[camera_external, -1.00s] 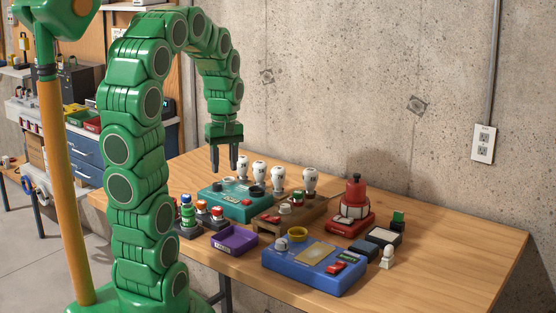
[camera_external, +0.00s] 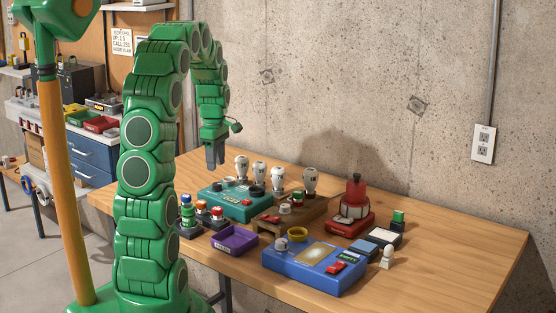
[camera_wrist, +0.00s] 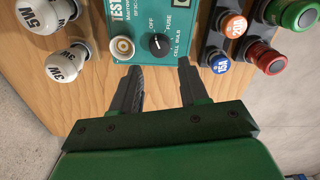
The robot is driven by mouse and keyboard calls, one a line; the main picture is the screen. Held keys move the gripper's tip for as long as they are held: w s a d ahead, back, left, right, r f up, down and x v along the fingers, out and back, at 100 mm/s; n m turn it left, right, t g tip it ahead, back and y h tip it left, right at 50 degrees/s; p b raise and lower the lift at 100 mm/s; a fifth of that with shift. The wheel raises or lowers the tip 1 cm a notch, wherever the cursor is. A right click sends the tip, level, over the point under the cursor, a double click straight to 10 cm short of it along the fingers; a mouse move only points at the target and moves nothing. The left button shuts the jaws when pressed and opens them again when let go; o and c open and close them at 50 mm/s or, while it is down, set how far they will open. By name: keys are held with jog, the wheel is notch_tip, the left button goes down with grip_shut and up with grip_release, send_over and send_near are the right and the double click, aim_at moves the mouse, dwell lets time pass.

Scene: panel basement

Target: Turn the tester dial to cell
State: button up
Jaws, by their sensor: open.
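The teal tester (camera_external: 234,208) sits on the wooden table, left of its middle in the external view. In the wrist view the tester (camera_wrist: 186,61) shows a black dial (camera_wrist: 158,44) with a small white mark that appears to point up towards OFF. FUSE is at its upper right, and CELL and BULB lettering is at its right. A cream round socket (camera_wrist: 122,48) is left of the dial. My gripper (camera_wrist: 160,68) is open and empty, its fingers short of the dial in the picture. In the external view my gripper (camera_external: 215,165) hangs above the tester's left end, apart from it.
White bulbs (camera_external: 260,172) stand behind the tester. Coloured fuses (camera_external: 202,209) and a purple tray (camera_external: 234,239) are in front of it. A brown wooden stand (camera_external: 290,215), a blue device (camera_external: 313,265) and a red device (camera_external: 350,216) are to the right. The concrete wall is behind.

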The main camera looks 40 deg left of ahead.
aim_at(217, 183)
notch_tip(217, 183, down, 7)
jog(key=shift+r, duration=0.1)
dwell(0.3)
jog(key=c, duration=0.8)
jog(key=shift+o, duration=0.2)
